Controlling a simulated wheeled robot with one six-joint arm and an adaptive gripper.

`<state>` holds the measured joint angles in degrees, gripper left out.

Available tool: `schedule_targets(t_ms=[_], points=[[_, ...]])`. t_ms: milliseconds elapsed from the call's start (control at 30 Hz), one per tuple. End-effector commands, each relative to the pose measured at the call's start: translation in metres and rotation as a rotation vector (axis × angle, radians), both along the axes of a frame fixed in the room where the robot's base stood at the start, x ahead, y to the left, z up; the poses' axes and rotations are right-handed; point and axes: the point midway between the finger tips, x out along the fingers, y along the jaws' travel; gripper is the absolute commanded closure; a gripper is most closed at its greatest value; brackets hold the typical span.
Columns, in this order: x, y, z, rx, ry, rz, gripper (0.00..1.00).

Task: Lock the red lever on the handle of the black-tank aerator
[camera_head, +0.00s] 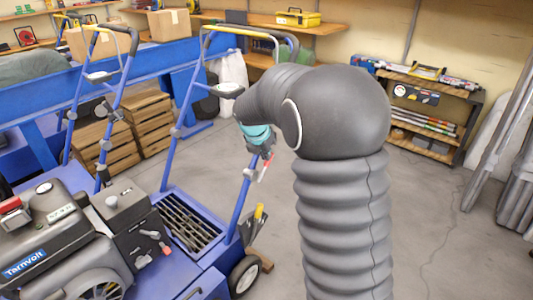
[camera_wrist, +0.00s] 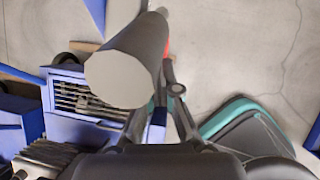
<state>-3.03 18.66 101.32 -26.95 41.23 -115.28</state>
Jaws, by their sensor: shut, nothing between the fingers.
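The aerator with the black tank (camera_head: 58,208) stands at lower left in the head view, marked Tarnvolt. Its blue tube handle (camera_head: 186,105) rises beside my arm. My gripper (camera_head: 264,160) is at the handle's right tube, partly hidden by my arm. A small red part (camera_head: 264,172), apparently the red lever, shows by the fingertips. In the wrist view, a red part (camera_wrist: 167,68) shows at the edge of a dark cylinder with a pale end (camera_wrist: 120,80), which hides much of it. My gripper (camera_wrist: 167,82) is shut and empty there; contact cannot be told.
A second blue handle (camera_head: 105,95) stands at the left, in front of wooden crates (camera_head: 150,118). A blue bench (camera_head: 160,62) runs behind. A shelf rack (camera_head: 430,105) stands at the back right.

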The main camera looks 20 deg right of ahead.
Motion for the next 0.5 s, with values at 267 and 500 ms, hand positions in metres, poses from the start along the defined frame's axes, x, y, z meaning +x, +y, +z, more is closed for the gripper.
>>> schedule_targets(t_ms=[267, 500], points=[[-0.015, 0.010, 0.045, 0.001, -0.006, -0.006, 1.00], [-0.022, 0.011, 0.090, 0.000, -0.003, -0.001, 1.00]])
